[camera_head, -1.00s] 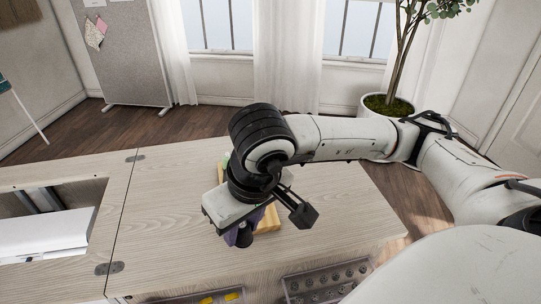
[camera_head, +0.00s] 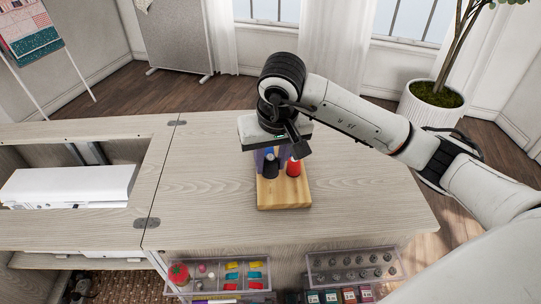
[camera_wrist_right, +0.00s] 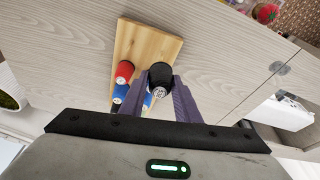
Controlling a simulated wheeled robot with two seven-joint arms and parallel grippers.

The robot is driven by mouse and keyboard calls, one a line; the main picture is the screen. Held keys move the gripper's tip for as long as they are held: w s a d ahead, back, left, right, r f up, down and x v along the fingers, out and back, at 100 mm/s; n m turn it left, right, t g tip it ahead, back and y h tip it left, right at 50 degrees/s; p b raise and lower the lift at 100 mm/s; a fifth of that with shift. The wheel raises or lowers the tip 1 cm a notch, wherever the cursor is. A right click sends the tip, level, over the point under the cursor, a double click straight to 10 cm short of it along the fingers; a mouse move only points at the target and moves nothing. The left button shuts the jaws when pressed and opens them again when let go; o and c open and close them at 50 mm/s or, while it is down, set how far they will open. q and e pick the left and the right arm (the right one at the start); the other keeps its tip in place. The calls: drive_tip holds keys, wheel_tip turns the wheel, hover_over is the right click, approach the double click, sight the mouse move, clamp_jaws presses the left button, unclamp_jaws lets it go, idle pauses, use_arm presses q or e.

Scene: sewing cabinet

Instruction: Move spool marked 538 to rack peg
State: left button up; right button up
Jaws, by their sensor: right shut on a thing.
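My right gripper (camera_head: 268,158) is shut on a dark spool (camera_wrist_right: 160,76), which sits between the purple fingertips. The wooden rack board (camera_head: 284,196) lies on the cabinet top below. It also shows in the right wrist view (camera_wrist_right: 148,45). A red-topped spool (camera_head: 293,168) stands on the board beside the held spool; it shows in the wrist view too (camera_wrist_right: 124,72). Blue spools (camera_wrist_right: 120,93) are partly hidden behind the fingers. I cannot tell whether the held spool touches the board or a peg. No number is legible on the spools. My left gripper is not in view.
The wooden cabinet top (camera_head: 355,205) is clear around the rack. A white machine (camera_head: 70,186) lies in the recess at the left. Open trays with notions (camera_head: 218,277) and bobbins (camera_head: 352,268) stick out below the front edge. A potted plant (camera_head: 432,107) stands behind right.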

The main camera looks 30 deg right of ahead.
sight(270, 178)
drive_tip(key=shift+f, duration=0.4)
drive_tip(key=shift+f+b, duration=0.35)
drive_tip(key=shift+f, duration=0.1)
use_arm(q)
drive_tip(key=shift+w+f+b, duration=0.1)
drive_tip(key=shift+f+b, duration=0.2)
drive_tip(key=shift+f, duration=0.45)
use_arm(e)
drive_tip(key=shift+f, duration=0.3)
